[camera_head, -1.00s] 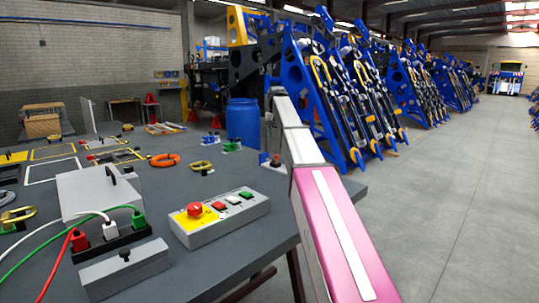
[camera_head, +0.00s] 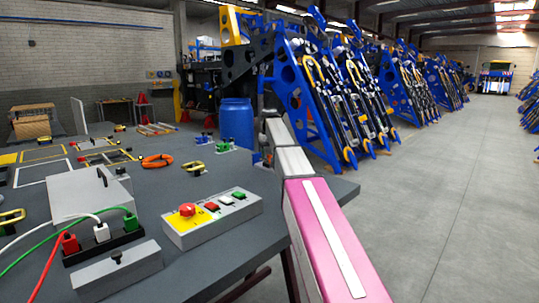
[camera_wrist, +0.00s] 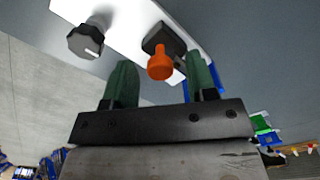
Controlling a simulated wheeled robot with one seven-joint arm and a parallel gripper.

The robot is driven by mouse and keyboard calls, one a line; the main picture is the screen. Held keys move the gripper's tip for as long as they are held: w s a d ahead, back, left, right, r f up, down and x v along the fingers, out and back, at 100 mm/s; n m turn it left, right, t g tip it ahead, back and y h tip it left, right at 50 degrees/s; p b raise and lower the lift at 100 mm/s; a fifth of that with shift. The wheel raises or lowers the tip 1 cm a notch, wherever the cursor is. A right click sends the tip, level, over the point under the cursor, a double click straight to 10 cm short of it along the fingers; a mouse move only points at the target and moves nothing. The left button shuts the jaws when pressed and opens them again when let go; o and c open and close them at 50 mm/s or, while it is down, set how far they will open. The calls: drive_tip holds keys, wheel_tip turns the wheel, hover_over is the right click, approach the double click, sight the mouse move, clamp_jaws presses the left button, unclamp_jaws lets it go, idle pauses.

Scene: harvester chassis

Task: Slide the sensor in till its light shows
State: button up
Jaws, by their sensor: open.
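In the wrist view my gripper (camera_wrist: 160,62) is open, its two green fingers apart. An orange cylindrical piece (camera_wrist: 160,66) on a dark block (camera_wrist: 163,38) shows between the fingers, in front of a white plate (camera_wrist: 205,35). I cannot tell if this piece is the sensor, or if either finger touches it. A dark knob (camera_wrist: 86,41) with a pale line is on the plate to the left. No lit light shows there. In the head view my arm reaches to the table's far right edge, and my gripper cannot be made out.
The grey table (camera_head: 230,255) carries a control box (camera_head: 212,217) with a red button, a socket block (camera_head: 103,243) with coloured plugs and cables, and an orange cable coil (camera_head: 157,161). A blue drum (camera_head: 236,122) and blue frames (camera_head: 305,95) stand beyond. Floor at the right is clear.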

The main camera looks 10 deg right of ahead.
sight(267, 162)
clamp_jaws()
drive_tip(key=shift+w+a, duration=0.4)
drive_tip(key=shift+w, duration=0.15)
unclamp_jaws()
wheel_tip(267, 162, up, 11)
drive_tip(key=shift+f, duration=0.1)
idle(0.3)
